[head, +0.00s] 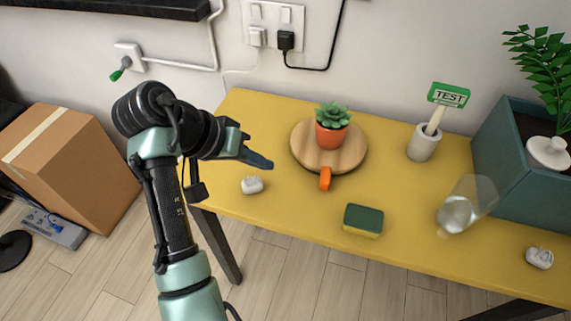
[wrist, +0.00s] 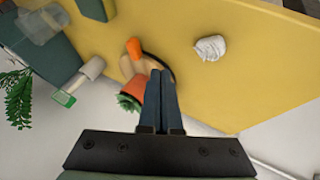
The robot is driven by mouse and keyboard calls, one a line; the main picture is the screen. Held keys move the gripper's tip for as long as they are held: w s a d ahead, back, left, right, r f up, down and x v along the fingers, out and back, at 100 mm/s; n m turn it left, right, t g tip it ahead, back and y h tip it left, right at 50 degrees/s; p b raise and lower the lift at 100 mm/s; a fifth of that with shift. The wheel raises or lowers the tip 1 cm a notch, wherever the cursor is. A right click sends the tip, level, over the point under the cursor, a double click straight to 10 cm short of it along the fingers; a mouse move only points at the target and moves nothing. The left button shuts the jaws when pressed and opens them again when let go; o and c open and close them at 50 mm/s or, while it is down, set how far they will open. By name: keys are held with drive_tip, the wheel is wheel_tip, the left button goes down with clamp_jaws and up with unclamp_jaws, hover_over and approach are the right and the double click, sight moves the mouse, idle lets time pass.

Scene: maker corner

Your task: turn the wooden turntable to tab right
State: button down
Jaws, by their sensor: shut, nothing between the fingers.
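The round wooden turntable (head: 349,158) lies on the yellow table, with a small succulent in an orange pot (head: 331,137) standing on it. Its orange tab (head: 325,179) points toward the table's front edge in the head view. In the wrist view the tab (wrist: 134,48) shows beyond my fingers, and the turntable (wrist: 127,67) and pot are partly hidden behind them. My gripper (head: 268,164) is shut and empty. In the head view it is left of the turntable, apart from it, above the table's left part.
A white crumpled lump (head: 252,185) lies below my gripper. A green and yellow sponge (head: 363,220) lies in front of the turntable. A holder with a TEST sign (head: 422,143), a clear glass (head: 462,208) and a teal planter (head: 505,160) stand to the right.

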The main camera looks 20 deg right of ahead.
drive_tip(key=b+x, duration=0.1)
drive_tip(key=x, duration=0.9)
drive_tip(key=shift+s+d+f, duration=0.15)
drive_tip(key=shift+d+f, duration=0.05)
drive_tip(key=shift+s+d+r, duration=0.1)
drive_tip(key=shift+s+d, duration=0.15)
drive_tip(key=shift+d, duration=0.3)
drive_tip(key=shift+s+d+r, duration=0.1)
drive_tip(key=shift+s+d, duration=0.2)
drive_tip(key=shift+d, duration=0.25)
drive_tip(key=shift+s+d, duration=0.25)
drive_tip(key=shift+d, duration=0.25)
drive_tip(key=shift+s+d+r+p, duration=0.1)
drive_tip(key=shift+p, duration=0.25)
